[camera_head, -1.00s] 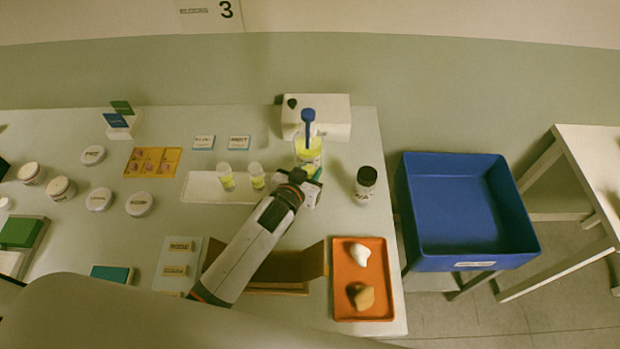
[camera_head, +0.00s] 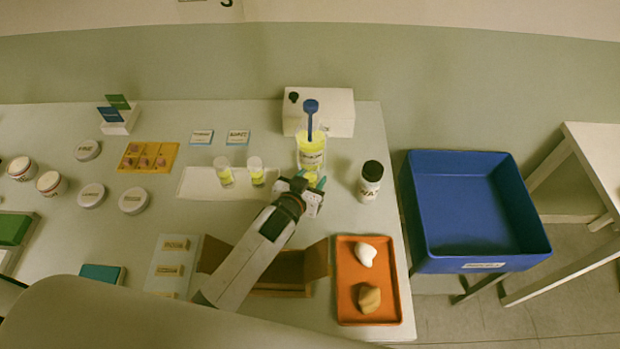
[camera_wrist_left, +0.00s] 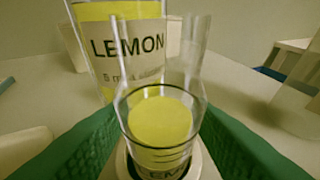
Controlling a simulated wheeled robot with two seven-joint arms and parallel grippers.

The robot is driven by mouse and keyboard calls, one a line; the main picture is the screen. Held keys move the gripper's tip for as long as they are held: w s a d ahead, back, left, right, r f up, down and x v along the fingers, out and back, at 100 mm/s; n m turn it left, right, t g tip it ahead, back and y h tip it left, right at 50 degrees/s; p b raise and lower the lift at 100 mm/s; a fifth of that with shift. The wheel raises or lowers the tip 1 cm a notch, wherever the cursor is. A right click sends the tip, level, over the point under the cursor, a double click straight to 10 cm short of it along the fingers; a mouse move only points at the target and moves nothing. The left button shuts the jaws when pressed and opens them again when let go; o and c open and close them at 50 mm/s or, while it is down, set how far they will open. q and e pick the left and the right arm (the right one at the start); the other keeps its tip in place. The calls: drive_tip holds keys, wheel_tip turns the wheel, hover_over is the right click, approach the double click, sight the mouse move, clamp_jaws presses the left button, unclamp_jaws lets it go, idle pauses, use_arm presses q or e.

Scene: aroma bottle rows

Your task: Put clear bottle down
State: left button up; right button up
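A clear bottle (camera_wrist_left: 160,128) with yellow liquid stands upright between the green finger pads of my left gripper (camera_wrist_left: 162,140) in the left wrist view. The pads lie against both its sides, and its lower part is partly hidden. In the head view my left gripper (camera_head: 315,183) is just in front of the lemon container (camera_head: 311,152), and a little yellow of the bottle shows between its fingers. The larger lemon container also shows close behind the bottle in the wrist view (camera_wrist_left: 128,48). I cannot tell whether the bottle touches the table. My right gripper is out of view.
Two small yellow bottles (camera_head: 224,174) (camera_head: 256,172) stand on a white tray (camera_head: 200,186) to the left. A black-capped bottle (camera_head: 370,184) stands to the right. An orange tray (camera_head: 347,313) with two stones is in front right. A blue bin (camera_head: 480,262) stands beyond the table's right edge.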

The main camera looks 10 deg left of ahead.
use_arm(q)
drive_tip(key=shift+o, duration=0.5)
drive_tip(key=shift+r, duration=0.1)
drive_tip(key=shift+r, duration=0.25)
drive_tip(key=v, duration=1.1)
drive_tip(key=shift+s+a+r+b, duration=0.1)
drive_tip(key=shift+s+a+b, duration=0.05)
drive_tip(key=shift+s+b, duration=0.25)
